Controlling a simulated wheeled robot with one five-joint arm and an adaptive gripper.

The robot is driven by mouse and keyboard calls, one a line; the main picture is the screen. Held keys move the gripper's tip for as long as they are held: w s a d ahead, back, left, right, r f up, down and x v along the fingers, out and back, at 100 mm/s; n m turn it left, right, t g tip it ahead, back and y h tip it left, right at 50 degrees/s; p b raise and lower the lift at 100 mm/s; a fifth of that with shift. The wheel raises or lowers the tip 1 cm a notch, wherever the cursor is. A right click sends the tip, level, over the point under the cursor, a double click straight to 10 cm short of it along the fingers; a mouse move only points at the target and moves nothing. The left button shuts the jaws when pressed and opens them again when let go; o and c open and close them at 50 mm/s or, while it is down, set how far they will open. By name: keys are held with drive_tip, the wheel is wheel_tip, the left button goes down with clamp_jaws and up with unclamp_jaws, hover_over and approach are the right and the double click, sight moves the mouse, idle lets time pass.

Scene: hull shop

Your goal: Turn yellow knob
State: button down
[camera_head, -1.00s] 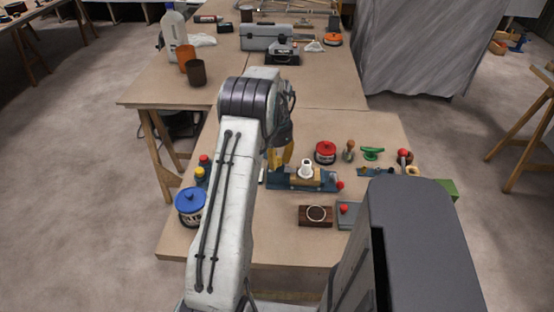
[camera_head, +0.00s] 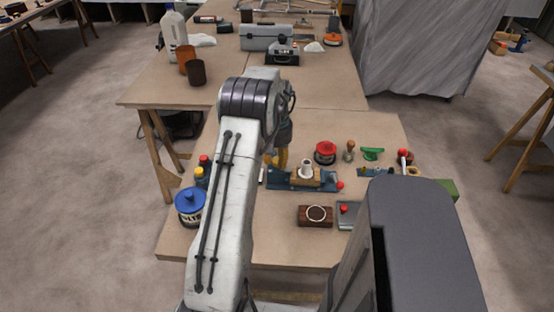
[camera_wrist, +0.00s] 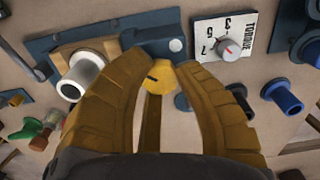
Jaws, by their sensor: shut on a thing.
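In the head view my gripper (camera_head: 279,160) is low at the left end of the blue fixture (camera_head: 325,186); the knob cannot be made out there.
Beside the knob, the wrist view shows a white torque dial (camera_wrist: 224,46), a blue knob (camera_wrist: 282,97) and a white cylinder (camera_wrist: 82,77) in a wooden block. In the head view a blue-lidded tin (camera_head: 190,207) stands left and a brown block (camera_head: 315,216) in front.

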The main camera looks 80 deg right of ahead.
sight(277, 160)
drive_tip(key=n, duration=0.4)
drive_tip(key=shift+a+f+n, duration=0.1)
drive_tip(key=shift+f+n, duration=0.05)
drive_tip(key=shift+n, duration=1.75)
drive_tip(key=c, duration=0.9)
unclamp_jaws()
drive_tip(key=shift+o, duration=0.2)
drive_tip(key=shift+r, duration=0.2)
wheel_tip(277, 160, up, 12)
drive_tip(key=shift+f, duration=0.1)
